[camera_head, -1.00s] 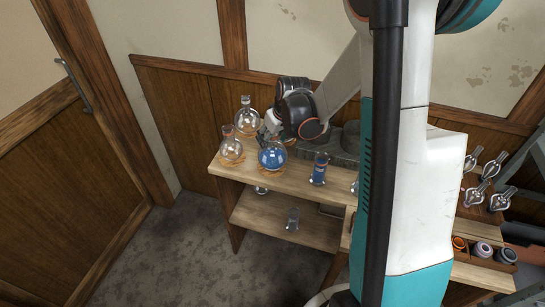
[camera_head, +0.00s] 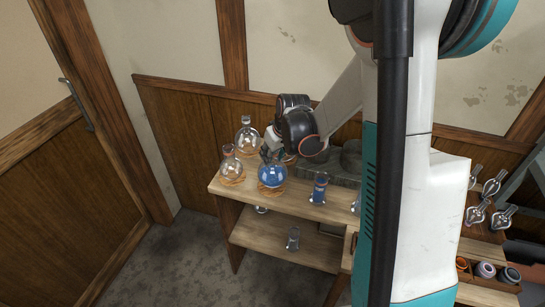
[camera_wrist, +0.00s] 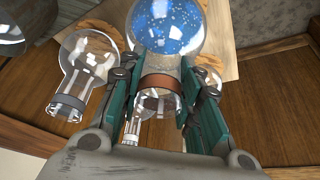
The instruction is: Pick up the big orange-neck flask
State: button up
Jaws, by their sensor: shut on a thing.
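The big flask (camera_head: 272,175) is round, holds blue liquid and stands or hovers just at its cork ring on the bench; I cannot tell if there is a gap. In the wrist view its blue bulb (camera_wrist: 170,28) is at the top, and its neck with the orange-brown band (camera_wrist: 162,82) lies between my fingers. My gripper (camera_head: 271,153) is at the neck from above and behind, shut on it. In the wrist view, my gripper's teal-sided fingers (camera_wrist: 158,98) flank the neck. The neck's upper end is largely hidden by my gripper in the head view.
Clear flasks stand close by, one at left (camera_head: 232,168) and one behind (camera_head: 247,138). A blue-filled cylinder (camera_head: 319,189) stands to the right. The wooden bench (camera_head: 300,207) has a lower shelf with glassware. Wood-panelled wall is behind.

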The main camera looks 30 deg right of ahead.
notch_tip(320, 180, up, 19)
jog(key=p, duration=0.5)
jog(key=shift+f, duration=0.15)
dwell(0.5)
jog(key=shift+p, duration=0.3)
